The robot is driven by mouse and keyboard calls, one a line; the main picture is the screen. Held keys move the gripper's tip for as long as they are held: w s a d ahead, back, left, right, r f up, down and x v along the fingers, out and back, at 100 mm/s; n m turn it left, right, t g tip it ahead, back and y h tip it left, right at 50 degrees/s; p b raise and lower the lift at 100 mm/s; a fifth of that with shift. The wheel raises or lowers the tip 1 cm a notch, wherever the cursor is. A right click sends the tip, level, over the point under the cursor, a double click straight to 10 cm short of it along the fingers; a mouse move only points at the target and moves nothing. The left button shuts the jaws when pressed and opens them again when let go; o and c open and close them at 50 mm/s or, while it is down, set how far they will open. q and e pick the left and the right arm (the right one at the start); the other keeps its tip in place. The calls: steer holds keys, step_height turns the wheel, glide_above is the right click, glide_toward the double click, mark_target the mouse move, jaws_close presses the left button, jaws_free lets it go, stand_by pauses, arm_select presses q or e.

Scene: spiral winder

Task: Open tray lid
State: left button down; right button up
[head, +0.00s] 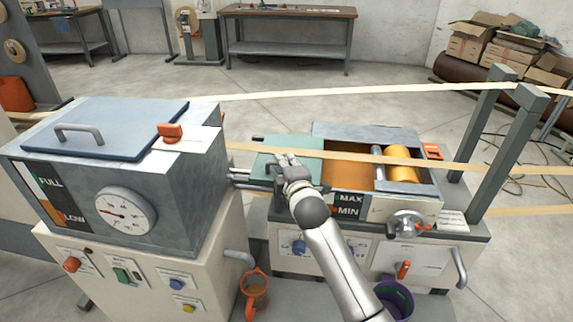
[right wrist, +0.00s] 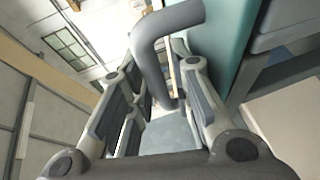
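The tray (head: 375,207) sits on the middle machine. Its green lid (head: 308,147) lies over the left part, and the right part is uncovered, showing brown-orange contents (head: 338,176) and a yellow roller (head: 402,165). My right gripper (head: 287,162) is at the lid, and its arm hides part of the lid and tray front. In the right wrist view, a grey bent handle (right wrist: 165,55) passes between the spread fingers of my right gripper (right wrist: 160,100), beside a teal surface (right wrist: 215,45). Firm contact with the handle is not clear. My left gripper is not in view.
A grey box machine (head: 195,185) with a blue handled lid (head: 115,125) and dial stands close on the left. Pale strips (head: 350,155) run across above the tray. Grey posts (head: 505,150) and a crank wheel (head: 405,224) are to the right. An orange cup (head: 256,290) hangs below.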

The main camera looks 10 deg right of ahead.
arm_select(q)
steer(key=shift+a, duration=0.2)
arm_select(e)
steer(key=v, duration=1.2)
steer(key=shift+a, duration=0.1)
